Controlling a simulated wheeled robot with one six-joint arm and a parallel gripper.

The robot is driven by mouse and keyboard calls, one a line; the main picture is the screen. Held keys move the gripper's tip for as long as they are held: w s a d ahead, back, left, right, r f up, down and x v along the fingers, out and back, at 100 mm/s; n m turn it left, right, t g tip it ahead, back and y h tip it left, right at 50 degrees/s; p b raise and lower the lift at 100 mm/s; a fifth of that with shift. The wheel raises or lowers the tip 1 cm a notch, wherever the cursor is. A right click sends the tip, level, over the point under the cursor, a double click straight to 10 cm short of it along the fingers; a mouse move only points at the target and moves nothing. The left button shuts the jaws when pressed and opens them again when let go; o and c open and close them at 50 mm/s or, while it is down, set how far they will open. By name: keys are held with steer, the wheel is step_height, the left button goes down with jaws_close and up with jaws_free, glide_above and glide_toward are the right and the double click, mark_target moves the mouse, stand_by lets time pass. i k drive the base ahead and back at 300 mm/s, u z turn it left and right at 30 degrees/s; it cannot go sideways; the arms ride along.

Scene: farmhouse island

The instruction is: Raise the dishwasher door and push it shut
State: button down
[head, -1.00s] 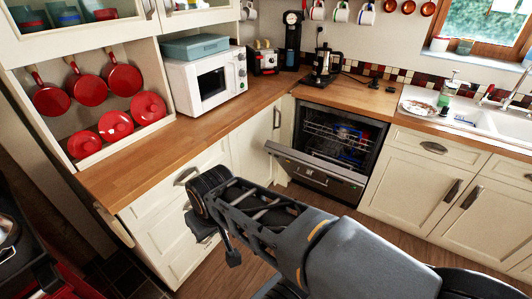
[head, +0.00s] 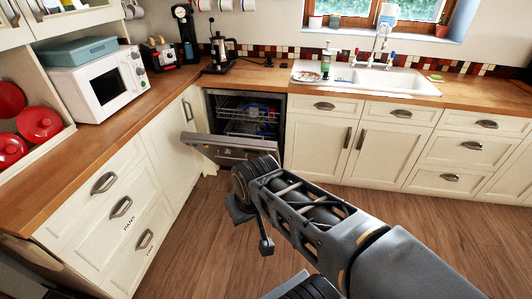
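The dishwasher (head: 246,101) is built in under the counter in the corner, with wire racks and some blue items inside its dark cavity. Its door (head: 215,146) is partly open and tilts outward from the cabinet front, with the upper edge toward me. My gripper (head: 252,228) is in front of the door and lower in the picture, over the wooden floor. Its two dark fingers look spread apart with nothing between them. My wrist covers part of the door's lower right; I see no clear contact with the door.
Drawers (head: 120,207) and cabinets line the left side close to the door. Sink cabinets (head: 318,136) stand to the right. The wooden floor (head: 420,225) is clear in front of them.

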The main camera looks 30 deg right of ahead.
mark_target(217, 145)
steer(key=u, duration=0.15)
steer(key=k, duration=0.3)
steer(key=z, duration=1.1)
steer(key=i, duration=0.95)
steer(key=u, duration=1.2)
steer(key=i, duration=0.8)
steer(key=u, duration=0.9)
